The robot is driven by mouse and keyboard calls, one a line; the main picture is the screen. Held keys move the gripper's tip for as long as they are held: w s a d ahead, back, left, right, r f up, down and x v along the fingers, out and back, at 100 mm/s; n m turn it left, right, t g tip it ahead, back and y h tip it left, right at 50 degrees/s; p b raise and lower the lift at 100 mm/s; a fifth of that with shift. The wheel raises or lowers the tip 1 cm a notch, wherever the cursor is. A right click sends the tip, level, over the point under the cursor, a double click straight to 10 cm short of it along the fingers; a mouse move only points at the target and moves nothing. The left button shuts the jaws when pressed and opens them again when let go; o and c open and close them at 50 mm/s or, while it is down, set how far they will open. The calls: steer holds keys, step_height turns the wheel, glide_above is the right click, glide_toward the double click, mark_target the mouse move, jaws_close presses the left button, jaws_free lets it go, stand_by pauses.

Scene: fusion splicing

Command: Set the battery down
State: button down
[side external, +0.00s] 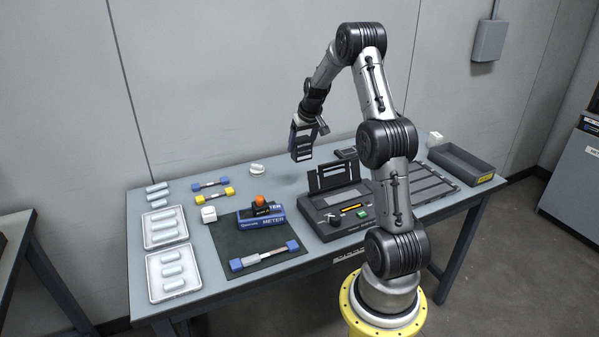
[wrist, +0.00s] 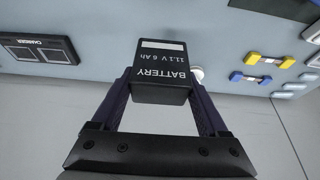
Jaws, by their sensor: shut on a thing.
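The battery (wrist: 160,72) is a black block with white lettering reading "BATTERY 11.1 V 6 Ah". My gripper (wrist: 160,84) is shut on it, with one purple finger on each side. In the side external view the battery (side external: 301,148) hangs below my gripper (side external: 304,133), above the back part of the table (side external: 200,265). A gap to the table shows in neither view clearly. A dark charger (wrist: 40,50) with the label "CHARGER" lies at the left of the wrist view, apart from the battery. It looks like the small dark unit (side external: 346,153) behind the splicer.
The fusion splicer (side external: 338,205) with its raised lid stands mid-table. Left of it are a blue meter (side external: 263,218) on a dark mat (side external: 232,250), blue and yellow connectors and trays of white cylinders. A dark bin (side external: 462,165) stands at right. A small white roll (side external: 257,169) lies near the back edge.

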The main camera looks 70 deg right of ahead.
mark_target(294, 160)
steer(key=shift+w+a+f, duration=0.35)
steer(key=shift+w, duration=0.2)
steer(key=shift+w+a+f, duration=0.35)
steer(key=shift+w, duration=0.2)
step_height(294, 160, down, 5)
steer(key=shift+f, duration=2.2)
steer(key=shift+f, duration=0.1)
jaws_free()
steer(key=shift+f, duration=0.15)
